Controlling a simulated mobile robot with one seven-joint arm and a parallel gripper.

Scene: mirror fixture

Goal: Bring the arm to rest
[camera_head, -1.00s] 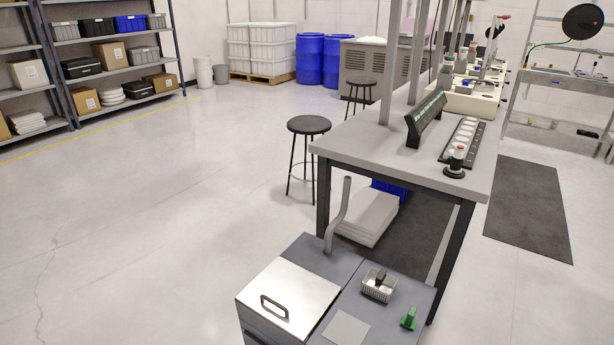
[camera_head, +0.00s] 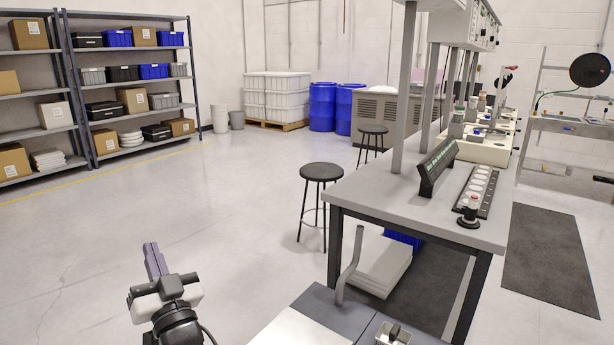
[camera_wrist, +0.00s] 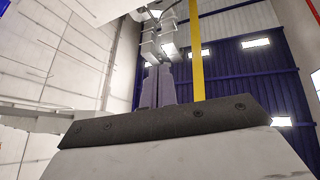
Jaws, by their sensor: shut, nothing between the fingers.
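My gripper (camera_head: 153,262) shows at the lower left of the head view, held up over open floor to the left of the grey cabinet. Its two fingers are together and point upward, with nothing between them. In the wrist view the shut fingers (camera_wrist: 158,87) stand side by side at the middle, in front of a wall, a yellow post and ceiling lights. No object is in contact with the fingers.
A workbench (camera_head: 350,190) stands on the right, with a black stool (camera_head: 321,173) beside it. A grey cabinet (camera_head: 312,300) with a bent pipe (camera_head: 349,265) is at the bottom. Shelves (camera_head: 83,165) stand at the far left. The floor (camera_head: 220,210) between is clear.

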